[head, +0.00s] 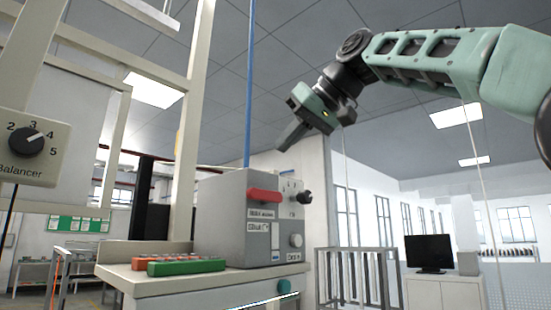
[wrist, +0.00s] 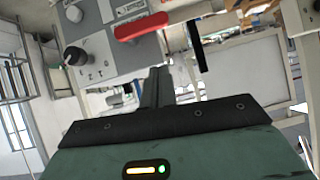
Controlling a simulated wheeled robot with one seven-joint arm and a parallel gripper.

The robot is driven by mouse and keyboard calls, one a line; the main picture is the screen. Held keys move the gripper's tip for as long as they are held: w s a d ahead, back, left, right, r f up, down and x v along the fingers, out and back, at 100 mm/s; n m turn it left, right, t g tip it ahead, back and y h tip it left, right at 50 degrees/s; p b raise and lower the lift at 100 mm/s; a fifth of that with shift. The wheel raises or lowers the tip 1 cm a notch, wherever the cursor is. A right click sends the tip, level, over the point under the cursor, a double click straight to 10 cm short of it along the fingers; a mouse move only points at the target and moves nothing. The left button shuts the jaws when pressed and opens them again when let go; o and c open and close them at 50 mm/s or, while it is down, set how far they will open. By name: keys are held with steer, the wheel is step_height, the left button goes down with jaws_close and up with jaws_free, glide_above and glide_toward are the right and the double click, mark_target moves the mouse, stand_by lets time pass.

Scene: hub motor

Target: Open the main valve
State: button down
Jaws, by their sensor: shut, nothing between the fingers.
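A grey control box (head: 221,220) stands on a bench, with a red lever-like handle (head: 264,195) lying level across its upper front. A black knob (head: 304,197) sticks out to the right of the handle, and a pale round knob (head: 296,240) sits lower down. No label I can read says which is the main valve. My gripper (head: 281,147) is shut and empty, in the air above the box and apart from it. In the wrist view my closed fingers (wrist: 156,84) point towards the box, with the red handle (wrist: 142,26) beyond their tips and the black knob (wrist: 74,55) to the left.
The bench top (head: 145,277) holds a green and orange block row (head: 186,266) left of the box. A pale upright post (head: 190,110) and a blue vertical pipe (head: 249,85) rise behind. A Balancer dial (head: 26,141) is at far left. Grey railings (head: 355,278) stand right.

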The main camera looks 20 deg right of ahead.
steer(key=shift+v, duration=2.35)
steer(key=shift+a, duration=0.1)
steer(key=s+a+f+g+h+b, duration=0.15)
steer(key=a+f, duration=0.25)
steer(key=f, duration=0.9)
steer(key=a+f+g+b, duration=0.25)
steer(key=a+f, duration=0.25)
steer(key=f, duration=0.8)
steer(key=s+a+f+g+b, duration=0.1)
steer(key=a+f+g+b, duration=0.2)
steer(key=f, duration=1.1)
steer(key=s+d+f+n+h+b, duration=0.1)
steer(key=s+f, duration=0.6)
steer(key=f, duration=0.3)
steer(key=s+d+f+g+h+b, duration=0.1)
steer(key=s+d+f, duration=0.1)
steer(key=s+f, duration=0.4)
steer(key=s+d+f+n+g+h+b, duration=0.1)
steer(key=s+f+h+b, duration=0.1)
steer(key=s+f, duration=0.5)
step_height(320, 180, down, 7)
steer(key=shift+s+d+r+n, duration=0.15)
steer(key=shift+s+d+n, duration=0.1)
steer(key=shift+s+n, duration=0.1)
